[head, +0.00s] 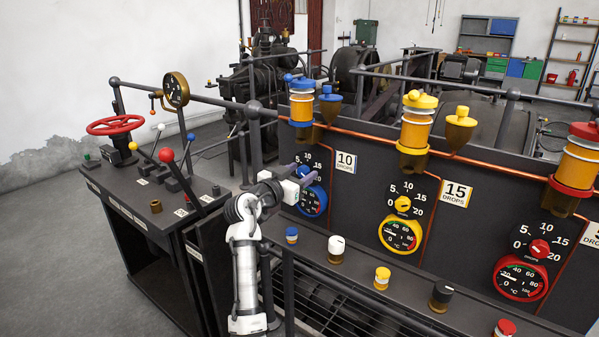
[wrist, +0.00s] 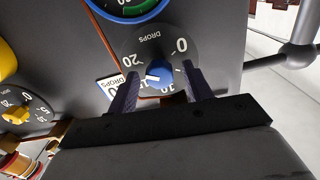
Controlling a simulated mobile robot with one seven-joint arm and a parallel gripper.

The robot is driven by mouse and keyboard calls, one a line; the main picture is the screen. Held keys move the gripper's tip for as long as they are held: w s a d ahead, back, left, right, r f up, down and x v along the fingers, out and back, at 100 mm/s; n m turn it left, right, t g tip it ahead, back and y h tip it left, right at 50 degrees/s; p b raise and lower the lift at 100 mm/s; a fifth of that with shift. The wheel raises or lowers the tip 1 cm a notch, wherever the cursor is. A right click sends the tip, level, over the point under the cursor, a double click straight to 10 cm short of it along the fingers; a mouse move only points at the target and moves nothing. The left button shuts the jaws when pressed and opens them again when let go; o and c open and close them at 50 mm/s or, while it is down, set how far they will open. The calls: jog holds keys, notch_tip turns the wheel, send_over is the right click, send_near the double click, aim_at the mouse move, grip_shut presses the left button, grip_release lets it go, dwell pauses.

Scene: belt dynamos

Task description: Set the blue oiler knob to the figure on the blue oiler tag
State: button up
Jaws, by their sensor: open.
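The blue oiler knob (wrist: 160,71) sits on a dark dial in the wrist view, where the picture is turned over. Its white pointer points left and slightly down, on the side between 15 and 20. In the head view the knob (head: 304,171) is partly hidden by my gripper. The oiler's tag (head: 345,162) reads 10 DROPS; it is mostly hidden behind a finger in the wrist view. My gripper (wrist: 159,76) is open, its purple fingers on either side of the knob with gaps to it. In the head view my gripper (head: 298,175) is at the blue dial.
The blue gauge (head: 312,201) lies below the knob. A yellow knob (head: 403,204) with a 15 DROPS tag (head: 456,193) and a red knob (head: 540,249) are further right. Several capped bottles stand on the ledge below. A copper pipe (head: 375,137) runs along the panel. A lever console (head: 150,195) stands left.

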jog(key=shift+c, duration=0.2)
jog(key=c, duration=0.9)
